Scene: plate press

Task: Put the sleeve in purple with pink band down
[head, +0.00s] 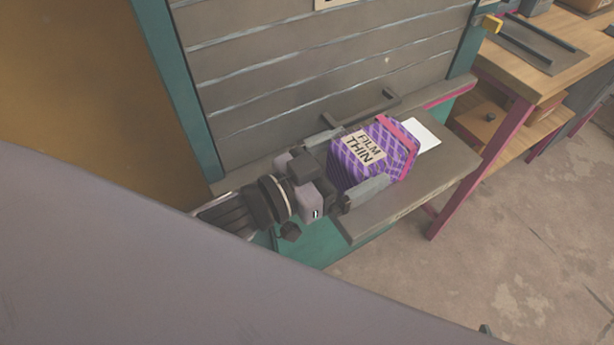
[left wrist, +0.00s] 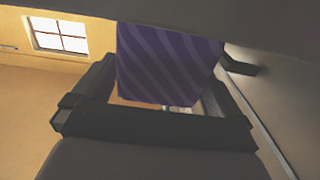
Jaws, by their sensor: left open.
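The purple sleeve (head: 380,150) with a pink band stands on a grey ledge in the head view. Its label reads "FILM THIN", and the pink band runs along its far right edge. My left gripper (head: 368,168) is open, with one finger on each side of the sleeve. I cannot tell whether the fingers touch it. In the left wrist view the sleeve (left wrist: 170,65) shows as a striped purple face between the fingers. My right gripper is not in view.
The grey ledge (head: 455,160) juts out below a slatted grey shutter (head: 290,75) with a handle. A white card (head: 422,135) lies beyond the sleeve. A wooden workbench (head: 535,75) stands at the right, with open floor (head: 490,250) before it.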

